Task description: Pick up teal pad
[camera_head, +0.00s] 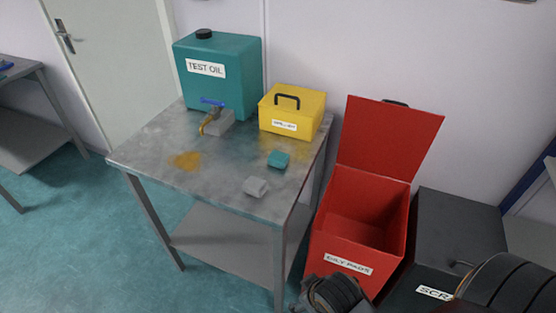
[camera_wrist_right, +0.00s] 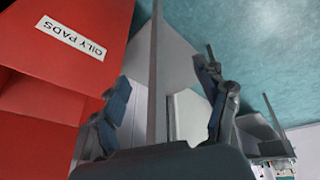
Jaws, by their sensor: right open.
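The teal pad (camera_head: 278,159) is a small block lying on the metal table (camera_head: 225,165), near its right side, in front of the yellow box. I cannot make the pad out in the right wrist view. My right gripper (camera_wrist_right: 165,95) shows in the right wrist view with its two dark fingers spread apart and nothing held between them. It is beside the red bin, apart from the pad. Dark parts of my right arm show at the lower right of the head view. My left gripper is not in view.
A pale grey pad (camera_head: 256,187) lies near the table's front edge. The teal oil can (camera_head: 218,85) and yellow box (camera_head: 292,110) stand at the back. An amber spill (camera_head: 186,160) marks the table. The open red bin (camera_head: 357,215) and a dark bin (camera_head: 455,235) stand right.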

